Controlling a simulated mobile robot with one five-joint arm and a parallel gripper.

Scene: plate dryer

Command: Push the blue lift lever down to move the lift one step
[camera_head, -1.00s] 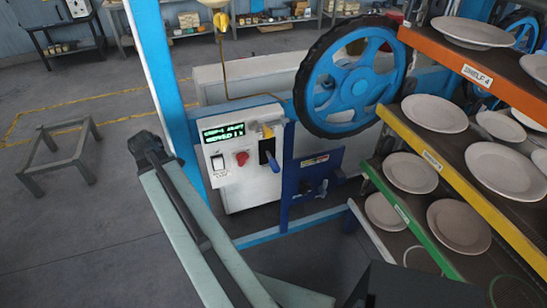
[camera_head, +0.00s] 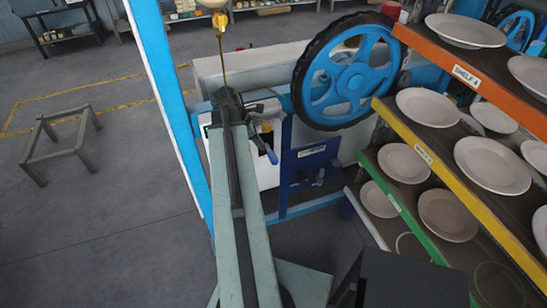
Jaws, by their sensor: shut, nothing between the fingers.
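The blue lever (camera_head: 266,150) sits on the right part of the white control box (camera_head: 267,178), beside my arm. Its blue handle slants down to the right. My green arm reaches up from the bottom of the picture and covers most of the box, including its display and red knob. The dark end of the arm stands just left of and above the lever in the picture. I cannot tell the gap in depth between arm and lever.
A dark blue panel (camera_head: 300,172) stands right of the box, under a large blue wheel (camera_head: 350,70). Racks of plates (camera_head: 492,165) fill the right. A blue post (camera_head: 168,100) rises at left. A low grey frame (camera_head: 62,143) stands on open floor.

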